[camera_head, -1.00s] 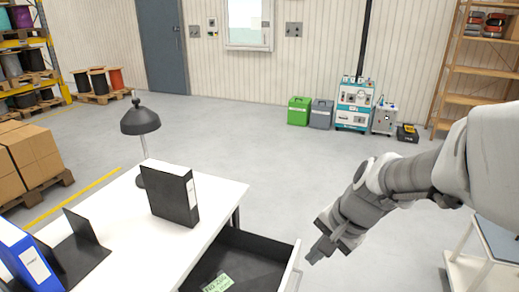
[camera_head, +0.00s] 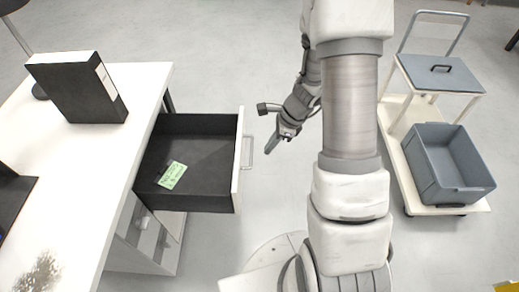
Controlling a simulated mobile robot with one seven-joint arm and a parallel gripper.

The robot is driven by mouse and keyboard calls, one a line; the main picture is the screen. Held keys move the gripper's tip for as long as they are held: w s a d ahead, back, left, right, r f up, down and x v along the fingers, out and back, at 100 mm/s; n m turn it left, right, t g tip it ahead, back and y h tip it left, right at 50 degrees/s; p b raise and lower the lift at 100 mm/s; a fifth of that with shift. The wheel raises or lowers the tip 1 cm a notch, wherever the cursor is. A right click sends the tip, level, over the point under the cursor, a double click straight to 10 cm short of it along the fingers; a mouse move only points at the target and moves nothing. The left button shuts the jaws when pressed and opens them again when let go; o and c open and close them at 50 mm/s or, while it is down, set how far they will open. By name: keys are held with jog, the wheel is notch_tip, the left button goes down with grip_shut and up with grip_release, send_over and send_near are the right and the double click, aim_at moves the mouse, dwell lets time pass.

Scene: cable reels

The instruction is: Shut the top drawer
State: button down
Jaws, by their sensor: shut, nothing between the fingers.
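The top drawer (camera_head: 192,205) is pulled out from under the white desk (camera_head: 95,182). Its inside is dark, and a green label card (camera_head: 173,175) lies in it. The drawer's white front (camera_head: 240,160) faces right and carries a metal handle (camera_head: 248,152). My gripper (camera_head: 270,148) is shut and empty. It is just right of the handle, with its tips pointing down and left towards it. I cannot tell whether it touches the handle.
A black binder (camera_head: 78,88) stands on the desk. A cart (camera_head: 400,150) with a grey bin (camera_head: 450,165) stands at the right. Grey floor lies between the desk and cart.

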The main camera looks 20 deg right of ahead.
jog(key=w+a+f+b, duration=0.2)
jog(key=a+f+b, duration=0.1)
jog(key=a+f, duration=0.4)
jog(key=shift+f, duration=0.45)
jog(key=shift+w, duration=0.1)
